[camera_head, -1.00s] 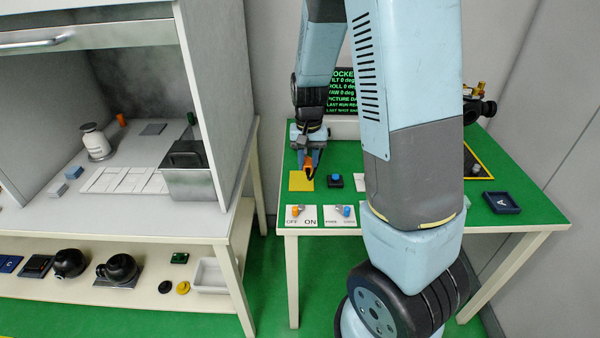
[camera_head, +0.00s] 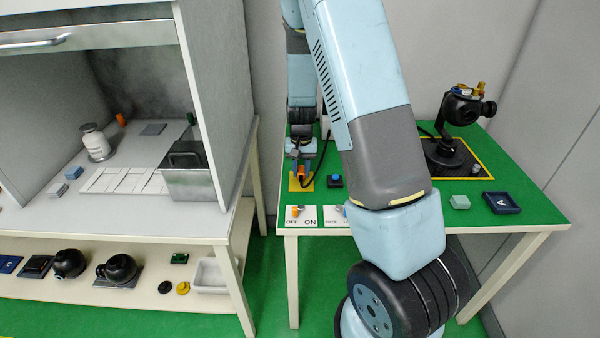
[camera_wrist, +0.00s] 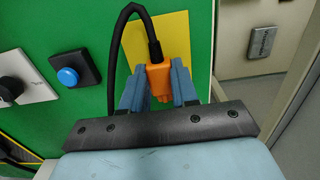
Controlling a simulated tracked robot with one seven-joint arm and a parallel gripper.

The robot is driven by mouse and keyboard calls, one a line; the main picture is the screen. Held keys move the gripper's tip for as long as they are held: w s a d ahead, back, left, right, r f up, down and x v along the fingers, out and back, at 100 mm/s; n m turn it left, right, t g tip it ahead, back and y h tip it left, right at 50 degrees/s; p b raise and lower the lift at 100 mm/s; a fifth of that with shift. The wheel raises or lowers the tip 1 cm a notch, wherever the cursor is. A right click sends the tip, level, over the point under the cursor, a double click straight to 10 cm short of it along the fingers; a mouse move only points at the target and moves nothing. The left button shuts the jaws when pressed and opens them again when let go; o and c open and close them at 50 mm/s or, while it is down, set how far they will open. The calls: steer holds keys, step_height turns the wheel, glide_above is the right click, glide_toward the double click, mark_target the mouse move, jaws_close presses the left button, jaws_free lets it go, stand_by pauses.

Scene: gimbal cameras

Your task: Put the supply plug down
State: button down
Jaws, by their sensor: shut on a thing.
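My gripper (camera_head: 301,182) is low over the yellow square (camera_head: 292,184) at the left end of the green table. Its fingers are shut on the orange supply plug, which shows between them in the wrist view (camera_wrist: 158,78). A black cable (camera_wrist: 113,45) runs from the plug and loops to the left. The yellow square also shows behind the plug in the wrist view (camera_wrist: 173,32). I cannot tell whether the plug touches the square.
A black box with a blue button (camera_head: 335,181) stands just right of the yellow square. The OFF/ON switch plate (camera_head: 302,222) lies in front.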

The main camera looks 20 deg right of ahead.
mark_target(301, 170)
steer(key=shift+f, duration=0.6)
steer(key=c, duration=0.9)
jaws_free()
steer(key=shift+o, duration=0.2)
step_height(301, 170, up, 12)
steer(key=s+r+n+t, duration=0.1)
steer(key=s+r, duration=0.5)
steer(key=r, duration=0.2)
steer(key=s+r+n+t, duration=0.1)
steer(key=s+r+t, duration=0.1)
steer(key=s+r, duration=0.55)
steer(key=s+r+t, duration=0.1)
steer(key=s+r, duration=0.3)
steer(key=s, duration=0.3)
steer(key=s+r+n+t, duration=0.1)
steer(key=s+r, duration=0.3)
steer(key=s, duration=0.4)
steer(key=shift+a+r+n+t, duration=0.2)
steer(key=shift+n+t, duration=0.1)
steer(key=shift+t, duration=0.2)
